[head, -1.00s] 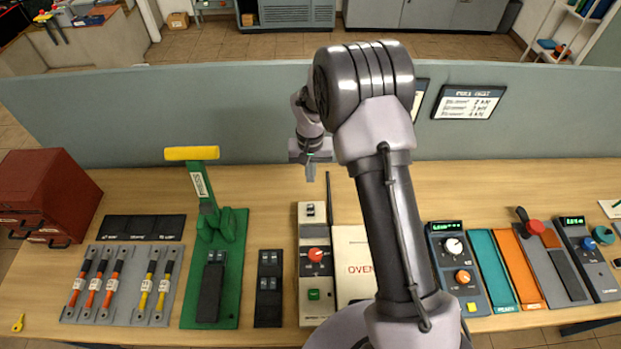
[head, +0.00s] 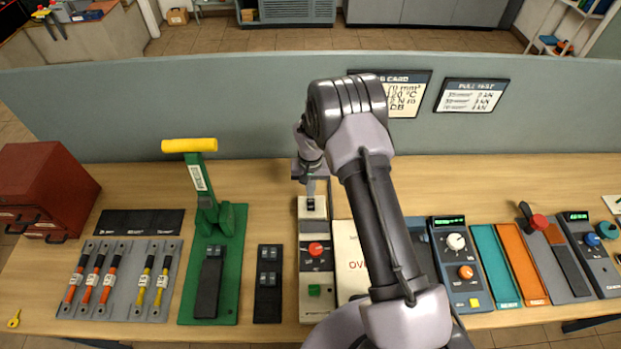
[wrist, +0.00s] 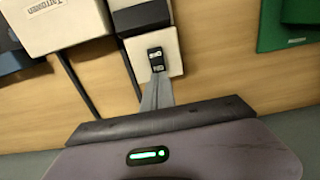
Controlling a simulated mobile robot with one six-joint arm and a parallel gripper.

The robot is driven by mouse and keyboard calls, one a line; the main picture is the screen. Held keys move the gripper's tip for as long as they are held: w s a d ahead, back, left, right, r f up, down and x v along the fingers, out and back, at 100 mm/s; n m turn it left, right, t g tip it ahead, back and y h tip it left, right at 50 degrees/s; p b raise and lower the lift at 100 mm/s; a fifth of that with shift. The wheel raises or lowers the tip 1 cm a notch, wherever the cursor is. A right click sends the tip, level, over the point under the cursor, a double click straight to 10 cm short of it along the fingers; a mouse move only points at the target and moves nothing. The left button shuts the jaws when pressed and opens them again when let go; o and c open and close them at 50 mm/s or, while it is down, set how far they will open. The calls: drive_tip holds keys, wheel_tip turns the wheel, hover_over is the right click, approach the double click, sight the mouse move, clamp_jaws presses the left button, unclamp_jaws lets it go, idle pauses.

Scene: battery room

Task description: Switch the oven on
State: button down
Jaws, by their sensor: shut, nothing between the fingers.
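The oven is the cream box marked "OVEN" (head: 352,262), partly hidden behind my arm. To its left stands a narrow control panel (head: 316,275) with a red knob (head: 316,249) and a green button (head: 315,290). A small black rocker switch (wrist: 156,58) is set in the panel's cream far end and also shows in the head view (head: 310,204). My gripper (head: 311,196) is shut and empty. Its fingertips (wrist: 157,76) are right at the switch's edge in the wrist view; I cannot tell whether they touch it.
A green lever press (head: 226,225) and a black block (head: 268,285) stand left of the panel. A thin dark rod runs beside its far end. Meters and trays (head: 483,250) lie to the right. A grey partition (head: 240,115) closes the back; bare wood lies before it.

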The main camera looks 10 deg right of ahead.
sight(311, 205)
drive_tip(key=shift+f, duration=1.15)
drive_tip(key=shift+f+b, duration=0.3)
drive_tip(key=shift+b, duration=0.25)
drive_tip(key=shift+r, duration=0.15)
drive_tip(key=shift+s, duration=0.15)
drive_tip(key=shift+s+a+r+p, duration=0.15)
drive_tip(key=shift+s+r+p, duration=0.15)
drive_tip(key=shift+s, duration=0.25)
